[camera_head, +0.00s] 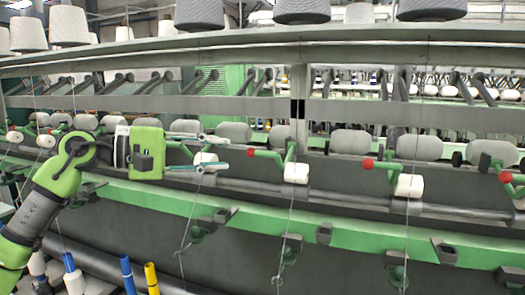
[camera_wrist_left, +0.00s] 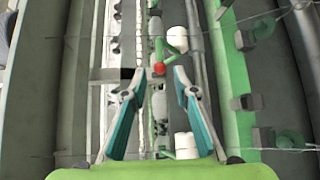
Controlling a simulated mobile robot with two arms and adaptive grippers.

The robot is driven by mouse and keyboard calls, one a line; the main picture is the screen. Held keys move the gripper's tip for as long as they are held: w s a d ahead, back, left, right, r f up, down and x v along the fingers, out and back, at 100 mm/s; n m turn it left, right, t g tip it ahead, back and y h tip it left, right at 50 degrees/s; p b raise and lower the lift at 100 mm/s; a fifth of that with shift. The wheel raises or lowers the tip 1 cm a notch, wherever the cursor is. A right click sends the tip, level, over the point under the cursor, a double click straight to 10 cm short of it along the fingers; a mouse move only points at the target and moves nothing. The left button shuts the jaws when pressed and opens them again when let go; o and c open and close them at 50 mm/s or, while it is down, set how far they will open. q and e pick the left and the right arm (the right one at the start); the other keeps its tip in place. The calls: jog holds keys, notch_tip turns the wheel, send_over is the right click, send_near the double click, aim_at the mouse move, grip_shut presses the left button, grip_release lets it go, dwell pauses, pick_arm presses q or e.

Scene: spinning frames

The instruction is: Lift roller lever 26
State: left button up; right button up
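My left gripper (camera_head: 208,152) is open and empty, its teal-edged fingers pointing right along the spinning frame. In the left wrist view its fingertips (camera_wrist_left: 156,73) are apart. A green roller lever with a red ball (camera_head: 252,153) and a white roller (camera_head: 296,173) is to the right of the fingertips. In the left wrist view a red ball (camera_wrist_left: 159,68) shows ahead between the fingertips, apart from them. A nearer white roller (camera_head: 205,160) is partly hidden by the gripper; it also shows in the left wrist view (camera_wrist_left: 186,145). No number marks lever 26. My right gripper is out of view.
More levers with red balls (camera_head: 368,163) line the machine to the right. Grey rollers (camera_head: 352,142) sit behind them. A green rail (camera_head: 340,238) runs below. Thin yarns hang down across the front. Blue and yellow bobbins (camera_head: 151,278) stand at lower left.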

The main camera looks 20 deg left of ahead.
aim_at(259, 154)
pick_arm(q)
jog(key=p+x, duration=0.4)
jog(key=x, duration=0.6)
jog(key=shift+d+r, duration=0.15)
jog(key=shift+r, duration=0.05)
jog(key=shift+w+d+f, duration=0.25)
jog(key=shift+w+d, duration=0.15)
jog(key=shift+d, duration=0.1)
jog(key=shift+a, duration=0.1)
grip_shut()
